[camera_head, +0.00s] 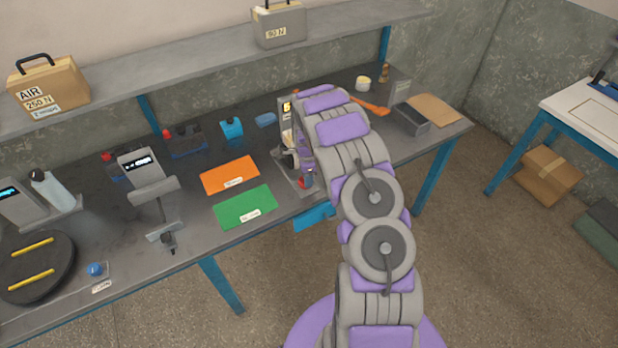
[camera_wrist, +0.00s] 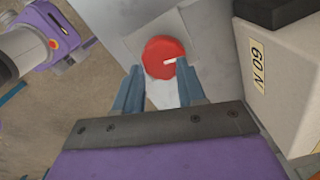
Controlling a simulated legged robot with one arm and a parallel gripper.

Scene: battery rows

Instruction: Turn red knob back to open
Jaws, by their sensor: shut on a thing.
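The round red knob (camera_wrist: 163,57) sits on a light grey plate (camera_wrist: 115,30) in the wrist view. In the head view the red knob (camera_head: 302,183) shows small at the front of a grey device, near the bench's front edge. My arm hides much of that device and most of the gripper there.
A grey block labelled 60 N (camera_wrist: 285,75) stands close to the right of my gripper in the wrist view. On the bench, an orange mat (camera_head: 229,174) and a green mat (camera_head: 245,206) lie left of the device. An orange-handled tool (camera_head: 372,106) lies behind my arm.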

